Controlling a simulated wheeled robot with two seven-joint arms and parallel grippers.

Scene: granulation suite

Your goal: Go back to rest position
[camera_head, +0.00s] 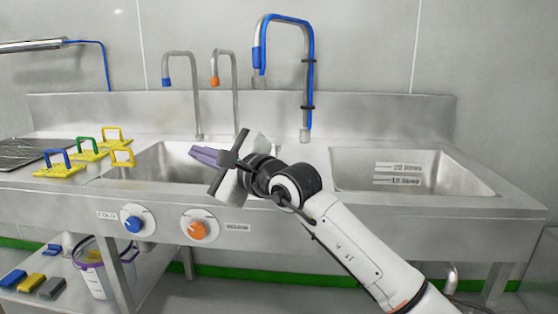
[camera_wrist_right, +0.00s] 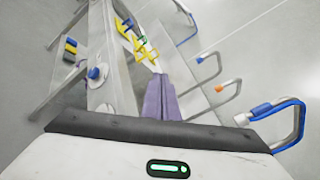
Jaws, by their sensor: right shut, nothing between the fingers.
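My right gripper (camera_head: 205,154) is in front of the left sink basin in the head view, its purple fingers pointing left. The fingers are closed together with nothing between them. In the right wrist view the purple fingers (camera_wrist_right: 160,98) also lie side by side, pointing up the picture. My right arm comes in from the lower right, across the front of the sink unit. My left gripper does not show in either view.
A steel sink unit (camera_head: 400,215) has a left basin (camera_head: 150,165) and a right basin (camera_head: 410,165). Tall taps stand behind. Yellow tools with coloured handles (camera_head: 60,170) lie at the left. Blue (camera_head: 133,224) and orange knobs (camera_head: 198,230) face front. A bucket (camera_head: 92,270) stands on the lower shelf.

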